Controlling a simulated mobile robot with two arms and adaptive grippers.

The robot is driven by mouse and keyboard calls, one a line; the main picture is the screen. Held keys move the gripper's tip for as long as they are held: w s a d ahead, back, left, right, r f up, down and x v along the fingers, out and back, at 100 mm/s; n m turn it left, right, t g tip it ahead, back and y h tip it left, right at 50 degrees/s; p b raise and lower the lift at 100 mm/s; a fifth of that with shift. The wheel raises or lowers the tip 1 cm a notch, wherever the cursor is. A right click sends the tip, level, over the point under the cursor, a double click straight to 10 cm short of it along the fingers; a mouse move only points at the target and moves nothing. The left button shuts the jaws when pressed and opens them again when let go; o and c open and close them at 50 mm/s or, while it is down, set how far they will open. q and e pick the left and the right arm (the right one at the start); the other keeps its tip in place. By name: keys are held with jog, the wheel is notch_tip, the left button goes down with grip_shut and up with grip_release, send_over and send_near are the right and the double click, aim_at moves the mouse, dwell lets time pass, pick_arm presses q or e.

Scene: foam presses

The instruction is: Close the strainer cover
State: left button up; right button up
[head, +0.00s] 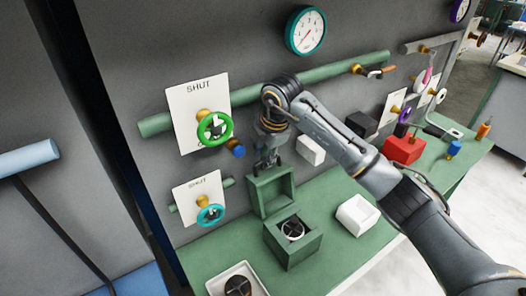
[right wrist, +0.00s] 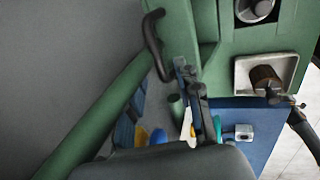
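The green strainer box (head: 292,245) stands on the green bench with a round black-and-white strainer (head: 293,229) in its top; it also shows in the right wrist view (right wrist: 290,35). Its green cover (head: 271,193) stands upright, open, at the box's back side. My right gripper (head: 268,160) is just above the cover's top edge, pointing down. In the right wrist view a dark finger reaches up near a curved black bar (right wrist: 153,45) beside the green cover. I cannot tell whether the fingers touch the cover or how far apart they are. My left gripper is not in view.
A white tray (head: 218,283) with a dark round part sits in front of the box. Green (head: 214,128) and teal (head: 210,215) valve wheels and a long green pipe (head: 330,78) are on the wall behind.

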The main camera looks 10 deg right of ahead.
jog(key=shift+f, duration=0.4)
jog(key=shift+w+f, duration=0.1)
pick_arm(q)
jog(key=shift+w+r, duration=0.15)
pick_arm(e)
grip_shut()
